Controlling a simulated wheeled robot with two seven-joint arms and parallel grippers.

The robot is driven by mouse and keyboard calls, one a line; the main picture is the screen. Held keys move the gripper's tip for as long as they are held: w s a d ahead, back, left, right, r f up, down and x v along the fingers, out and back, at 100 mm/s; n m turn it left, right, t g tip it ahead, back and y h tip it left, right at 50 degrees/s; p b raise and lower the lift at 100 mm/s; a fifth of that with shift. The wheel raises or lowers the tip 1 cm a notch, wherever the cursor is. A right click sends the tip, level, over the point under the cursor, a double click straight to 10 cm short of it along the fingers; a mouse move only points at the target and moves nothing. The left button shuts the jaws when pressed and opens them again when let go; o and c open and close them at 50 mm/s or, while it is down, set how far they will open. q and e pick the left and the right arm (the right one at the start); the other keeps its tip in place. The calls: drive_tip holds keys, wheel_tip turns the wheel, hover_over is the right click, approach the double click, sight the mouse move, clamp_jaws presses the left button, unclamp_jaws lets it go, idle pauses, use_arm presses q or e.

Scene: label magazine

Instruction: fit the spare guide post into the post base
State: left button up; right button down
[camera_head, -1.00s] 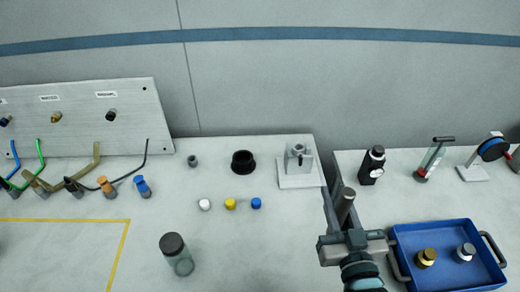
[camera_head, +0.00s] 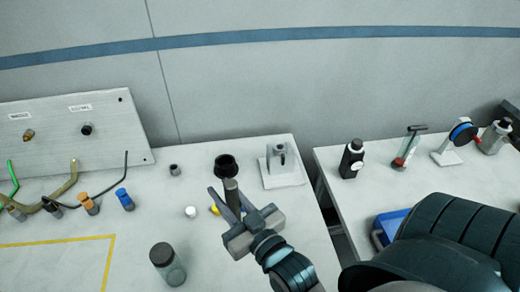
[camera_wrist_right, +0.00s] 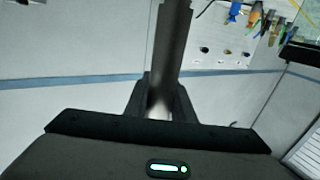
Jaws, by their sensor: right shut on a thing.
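The spare guide post (camera_head: 231,190) is a dark grey rod. My right gripper (camera_head: 231,205) is shut on it, and the post stands roughly upright between the fingers. In the right wrist view, the post (camera_wrist_right: 172,45) rises from between the fingers. A black round piece with a flared open top (camera_head: 226,166), which looks like the post base, appears just beyond the post's upper end. The post looks apart from it, but the depth gap is hard to judge. The post's lower end is hidden by the gripper. My left gripper is not in view.
A grey fixture on a pale plate (camera_head: 284,178) stands right of the black piece. A small grey cylinder (camera_head: 174,170) and white cap (camera_head: 190,212) are left; a yellow cap (camera_head: 214,209) is partly hidden. A dark-lidded jar (camera_head: 167,264) stands in front. My arm mostly covers the blue tray (camera_head: 388,229).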

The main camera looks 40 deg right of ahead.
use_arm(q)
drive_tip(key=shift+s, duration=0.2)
use_arm(e)
drive_tip(key=shift+w+a, duration=0.2)
drive_tip(key=shift+a, duration=0.25)
use_arm(q)
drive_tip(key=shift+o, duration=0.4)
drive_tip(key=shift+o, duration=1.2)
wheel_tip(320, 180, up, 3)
drive_tip(key=p, duration=0.3)
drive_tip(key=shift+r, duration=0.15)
use_arm(e)
drive_tip(key=w+d+r+m+h, duration=0.1)
drive_tip(key=d+r, duration=0.3)
drive_tip(key=d, duration=0.6)
drive_tip(key=w+d+r+m+g+h, duration=0.1)
drive_tip(key=d+r+h, duration=0.3)
drive_tip(key=d, duration=0.6)
drive_tip(key=w+d+r+m+g+h, duration=0.1)
drive_tip(key=d+r+m+h, duration=0.2)
drive_tip(key=d, duration=0.7)
wheel_tip(320, 180, up, 2)
drive_tip(key=shift+d+r+m, duration=0.25)
drive_tip(key=shift+m, duration=0.05)
